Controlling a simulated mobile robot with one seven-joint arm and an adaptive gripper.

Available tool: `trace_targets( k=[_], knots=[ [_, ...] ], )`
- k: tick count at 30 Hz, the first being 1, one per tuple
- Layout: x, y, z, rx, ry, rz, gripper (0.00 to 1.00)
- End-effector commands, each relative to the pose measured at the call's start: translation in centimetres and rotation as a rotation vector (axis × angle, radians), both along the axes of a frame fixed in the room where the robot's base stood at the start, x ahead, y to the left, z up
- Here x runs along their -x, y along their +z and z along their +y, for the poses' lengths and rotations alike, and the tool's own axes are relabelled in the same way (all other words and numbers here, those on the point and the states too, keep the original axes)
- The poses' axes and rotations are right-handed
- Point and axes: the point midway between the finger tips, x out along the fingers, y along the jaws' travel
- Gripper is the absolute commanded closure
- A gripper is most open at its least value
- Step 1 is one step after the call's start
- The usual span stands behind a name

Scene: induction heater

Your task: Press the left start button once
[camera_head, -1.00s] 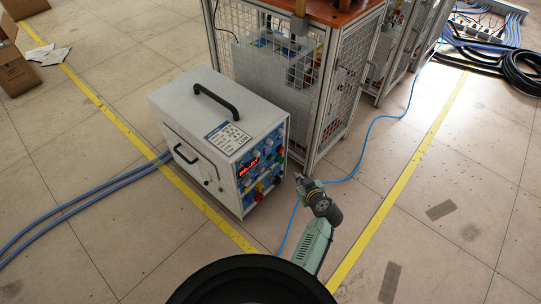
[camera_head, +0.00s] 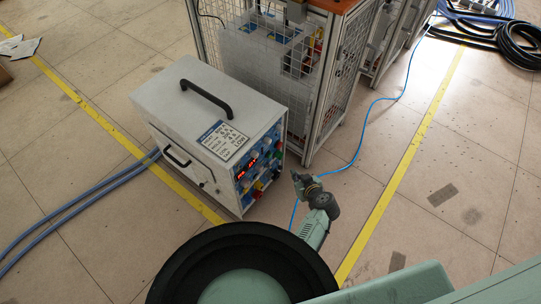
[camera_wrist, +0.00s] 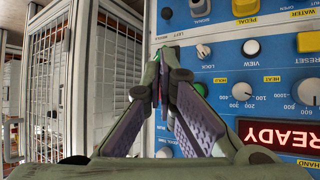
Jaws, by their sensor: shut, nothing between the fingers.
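The induction heater (camera_head: 205,115) is a white box with a black top handle. Its blue control panel (camera_head: 250,178) carries several knobs, buttons and a red display. In the wrist view the panel (camera_wrist: 222,60) appears upside down, with the display (camera_wrist: 280,134) reading READY. My gripper (camera_head: 294,176) is just right of the panel in the head view. In the wrist view my gripper (camera_wrist: 160,58) is shut and empty, its fingertips over the panel's picture-left edge. A green patch shows partly behind the fingertips; I cannot tell which button it is. No start label is readable.
A wire-mesh cage (camera_head: 325,85) stands right of and behind the heater. A blue cable (camera_head: 362,140) crosses the floor. Blue hoses (camera_head: 80,205) run to the heater's left side.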

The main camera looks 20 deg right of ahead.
Motion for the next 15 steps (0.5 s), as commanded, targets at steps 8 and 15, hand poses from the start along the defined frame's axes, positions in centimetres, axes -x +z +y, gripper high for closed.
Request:
trace_targets(
  k=[8,15],
  knots=[
    [-3.0,0.2,2.3,-0.001,0.003,0.0,1.0],
    [-5.3,0.0,4.2,0.0,0.003,0.0,1.0]
  ],
)
